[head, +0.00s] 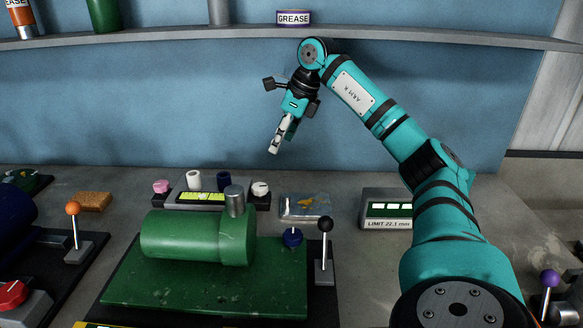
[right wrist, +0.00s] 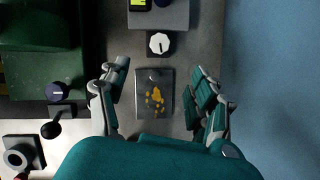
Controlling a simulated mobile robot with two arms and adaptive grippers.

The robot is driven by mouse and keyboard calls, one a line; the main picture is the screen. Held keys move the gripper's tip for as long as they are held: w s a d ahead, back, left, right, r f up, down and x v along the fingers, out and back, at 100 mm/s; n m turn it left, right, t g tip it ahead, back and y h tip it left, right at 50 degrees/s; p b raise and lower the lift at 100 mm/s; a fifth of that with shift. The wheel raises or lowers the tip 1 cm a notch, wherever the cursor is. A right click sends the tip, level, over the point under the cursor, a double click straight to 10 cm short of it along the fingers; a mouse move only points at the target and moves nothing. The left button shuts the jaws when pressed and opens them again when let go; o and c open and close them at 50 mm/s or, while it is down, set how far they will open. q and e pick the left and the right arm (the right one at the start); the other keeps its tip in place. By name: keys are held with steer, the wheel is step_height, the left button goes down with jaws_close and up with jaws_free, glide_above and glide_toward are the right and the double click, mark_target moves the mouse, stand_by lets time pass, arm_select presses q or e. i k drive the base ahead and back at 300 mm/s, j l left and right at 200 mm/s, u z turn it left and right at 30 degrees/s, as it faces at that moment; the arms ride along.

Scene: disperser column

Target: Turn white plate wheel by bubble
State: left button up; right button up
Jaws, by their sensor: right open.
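A white wheel (head: 261,189) on a dark base sits at the right end of the bubble level (head: 202,197), which has a yellow-green vial. The wheel also shows in the right wrist view (right wrist: 159,44) as a white knob with a dark pointer mark. Another white knob (head: 193,179) stands behind the level. My right gripper (head: 281,142) is above and behind the bench things, pointing down. In the right wrist view its fingers (right wrist: 153,85) are spread and empty, with the wheel beyond them. My left gripper is not in view.
A green cylinder (head: 190,236) lies on a green base, with a grey metal post (head: 234,200) beside the level. A clear packet with yellow bits (head: 306,206) lies right of the wheel. A black-knobbed lever (head: 325,240) and a limit display (head: 388,209) stand nearby. A shelf (head: 390,37) runs above.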

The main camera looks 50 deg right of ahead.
mark_target(260, 189)
steer(key=k+j, duration=0.3)
steer(key=j, duration=0.15)
steer(key=k+j, duration=0.3)
steer(key=j, duration=0.15)
steer(key=l+u, duration=0.1)
steer(key=l, duration=0.25)
steer(key=k+l+u, duration=0.1)
steer(key=l, duration=0.3)
steer(key=k+l+u, duration=0.15)
steer(key=l, duration=0.2)
steer(key=i+l, duration=0.35)
steer(key=l, duration=0.05)
